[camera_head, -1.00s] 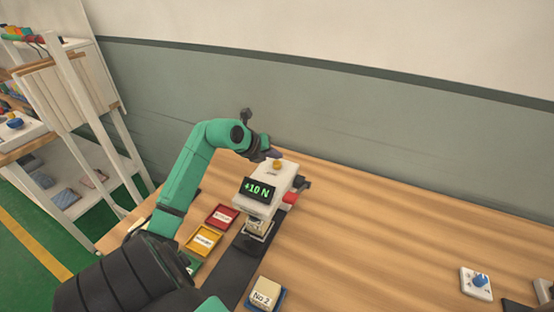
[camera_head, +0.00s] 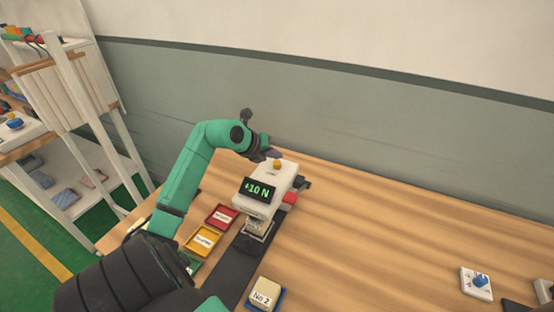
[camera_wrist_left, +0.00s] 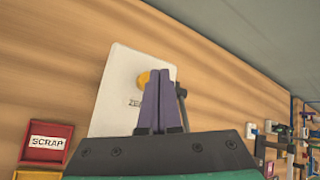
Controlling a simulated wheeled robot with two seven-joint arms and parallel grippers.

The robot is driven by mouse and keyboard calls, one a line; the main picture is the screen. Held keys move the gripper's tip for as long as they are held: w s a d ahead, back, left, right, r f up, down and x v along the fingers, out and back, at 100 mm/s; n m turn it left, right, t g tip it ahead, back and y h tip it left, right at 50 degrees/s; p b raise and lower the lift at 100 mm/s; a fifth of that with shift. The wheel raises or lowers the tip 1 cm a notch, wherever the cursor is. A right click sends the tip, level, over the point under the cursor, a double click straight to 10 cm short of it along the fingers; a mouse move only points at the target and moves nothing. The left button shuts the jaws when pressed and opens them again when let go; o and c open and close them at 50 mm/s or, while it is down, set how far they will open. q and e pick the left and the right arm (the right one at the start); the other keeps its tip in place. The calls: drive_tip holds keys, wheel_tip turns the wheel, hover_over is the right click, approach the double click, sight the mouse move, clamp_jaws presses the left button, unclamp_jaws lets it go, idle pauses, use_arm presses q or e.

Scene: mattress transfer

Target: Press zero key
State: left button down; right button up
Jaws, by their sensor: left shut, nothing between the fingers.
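A white testing device (camera_head: 271,184) with a dark display reading "+10 N" (camera_head: 258,190) in green stands on the wooden table. Its yellow zero key (camera_head: 277,164) is on the top at the far end. In the left wrist view the yellow key (camera_wrist_left: 144,78) shows partly behind my fingertips, with lettering beginning "ZE" below it on the white top (camera_wrist_left: 117,95). My left gripper (camera_head: 272,154) is shut and empty, its purple fingers (camera_wrist_left: 158,75) beside and over the key's edge. I cannot tell if they touch it. My right gripper is not in view.
Red (camera_head: 221,217) and yellow (camera_head: 203,240) trays lie left of the device; the red one reads "SCRAP" (camera_wrist_left: 46,142) in the wrist view. A block labelled "No 2" (camera_head: 265,294) is in front. A blue-knobbed box (camera_head: 478,283) stands right. The table's middle right is clear.

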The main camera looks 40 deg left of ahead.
sight(275, 165)
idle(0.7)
use_arm(q)
drive_tip(key=shift+f+b, duration=0.3)
drive_tip(key=shift+f, duration=0.1)
drive_tip(key=shift+f+b, duration=0.7)
drive_tip(key=shift+f, duration=0.25)
idle(0.6)
drive_tip(key=shift+r+p, duration=1)
drive_tip(key=shift+r, duration=0.35)
wheel_tip(275, 165, up, 5)
drive_tip(key=p, duration=0.3)
drive_tip(key=shift+p, duration=0.4)
